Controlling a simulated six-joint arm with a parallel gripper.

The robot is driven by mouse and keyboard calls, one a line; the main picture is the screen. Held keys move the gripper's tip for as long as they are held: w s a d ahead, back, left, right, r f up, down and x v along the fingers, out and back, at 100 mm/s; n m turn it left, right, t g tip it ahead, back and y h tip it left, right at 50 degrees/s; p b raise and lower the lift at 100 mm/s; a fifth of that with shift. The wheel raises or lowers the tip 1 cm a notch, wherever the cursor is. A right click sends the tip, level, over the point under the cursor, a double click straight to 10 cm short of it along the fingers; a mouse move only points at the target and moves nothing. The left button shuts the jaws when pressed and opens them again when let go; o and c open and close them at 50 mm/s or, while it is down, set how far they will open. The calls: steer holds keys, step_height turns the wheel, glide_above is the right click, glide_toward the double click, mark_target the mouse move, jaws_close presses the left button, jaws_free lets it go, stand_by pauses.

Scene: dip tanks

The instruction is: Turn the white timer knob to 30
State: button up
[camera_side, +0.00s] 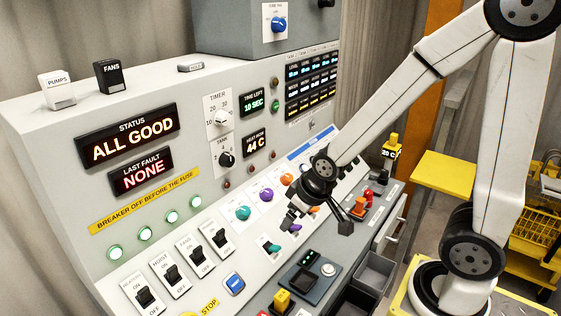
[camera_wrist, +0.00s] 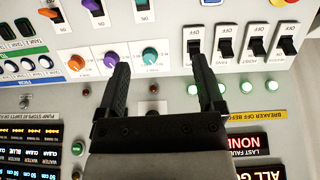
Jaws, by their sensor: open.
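The white timer knob (camera_side: 222,118) sits on a white plate marked TIMER on the upright panel in the side view. Its pointer is too small to read surely; the display (camera_side: 253,104) beside it reads 10 SEC. The timer knob is not visible in the wrist view. A black tank knob (camera_side: 226,159) is just below it. My gripper (camera_side: 318,219) is open and empty, to the right of and below the timer knob, clear of it. In the wrist view its two fingers (camera_wrist: 160,65) are spread apart in front of the panel.
Teal (camera_side: 243,212), purple (camera_side: 267,194) and orange (camera_side: 287,179) knobs line the sloped panel near my gripper. Black breaker switches (camera_side: 172,275) stand at lower left. A display reading 44 C (camera_side: 255,143) is beside the tank knob. An open grey bin (camera_side: 374,271) is at lower right.

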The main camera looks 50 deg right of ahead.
steer(key=w+d+r+n+t, duration=0.1)
steer(key=w+r+t, duration=0.2)
steer(key=w+t, duration=0.15)
steer(key=w+d+r+t, duration=0.2)
steer(key=w+r+t, duration=0.1)
steer(key=w, duration=0.3)
steer(key=n+t, duration=0.1)
steer(key=t, duration=0.4)
glide_toward(227, 119)
steer(key=w, duration=0.1)
steer(key=shift+w+a+f+t, duration=0.1)
steer(key=shift+w+a+t, duration=0.05)
steer(key=shift+t, duration=0.1)
steer(key=shift+w, duration=0.1)
steer(key=shift+w, duration=3.8)
jaws_close()
